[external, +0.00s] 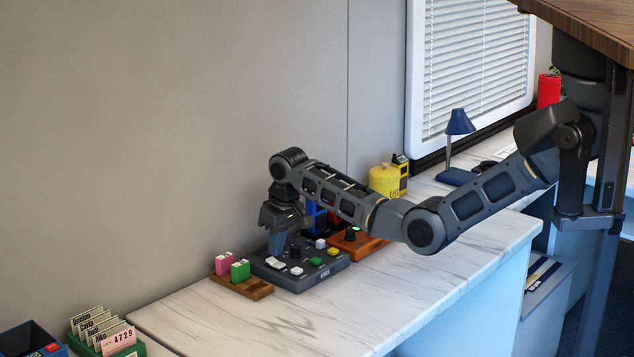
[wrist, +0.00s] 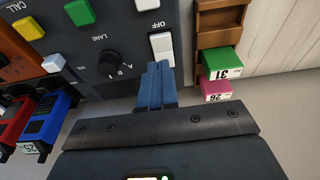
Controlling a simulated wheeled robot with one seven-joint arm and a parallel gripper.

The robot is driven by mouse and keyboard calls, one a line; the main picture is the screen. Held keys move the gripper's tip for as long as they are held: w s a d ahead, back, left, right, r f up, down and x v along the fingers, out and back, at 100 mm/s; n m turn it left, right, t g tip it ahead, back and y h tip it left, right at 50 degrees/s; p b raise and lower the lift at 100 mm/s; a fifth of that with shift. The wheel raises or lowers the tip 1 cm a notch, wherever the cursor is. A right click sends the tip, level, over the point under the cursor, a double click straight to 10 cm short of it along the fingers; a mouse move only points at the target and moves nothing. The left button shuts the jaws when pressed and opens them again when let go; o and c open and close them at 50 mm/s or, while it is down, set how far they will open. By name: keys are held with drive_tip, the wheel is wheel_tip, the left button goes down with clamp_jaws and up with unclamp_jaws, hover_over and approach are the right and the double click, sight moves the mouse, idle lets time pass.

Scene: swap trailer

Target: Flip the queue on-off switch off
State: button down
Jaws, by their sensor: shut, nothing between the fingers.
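The dark grey control box (external: 318,279) lies on the marble counter below my gripper (external: 276,252). In the wrist view its panel (wrist: 120,28) carries a white rocker switch (wrist: 162,48) beside an "OFF" label. The blue fingertips of my gripper (wrist: 158,66) are together, with nothing between them. They appear at or just by the lower end of this rocker; I cannot tell whether they touch it. Another white switch shows partly at the top edge. Which way the rocker is tipped is not clear.
A lane knob (wrist: 112,64), a green button (wrist: 79,12) and a yellow button (wrist: 28,28) share the panel. A wooden tray (external: 258,289) with pink and green number blocks adjoins the box. An orange-brown box (external: 371,247) stands on its other side. The front counter is clear.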

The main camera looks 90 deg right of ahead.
sight(277, 261)
wheel_tip(277, 261, up, 3)
drive_tip(key=shift+d+r+p, duration=0.1)
drive_tip(key=shift+p, duration=1)
drive_tip(key=shift+r, duration=0.4)
wheel_tip(277, 261, up, 8)
drive_tip(key=s+a, duration=0.2)
drive_tip(key=a, duration=0.1)
drive_tip(key=shift+s, duration=0.4)
drive_tip(key=shift+r, duration=0.1)
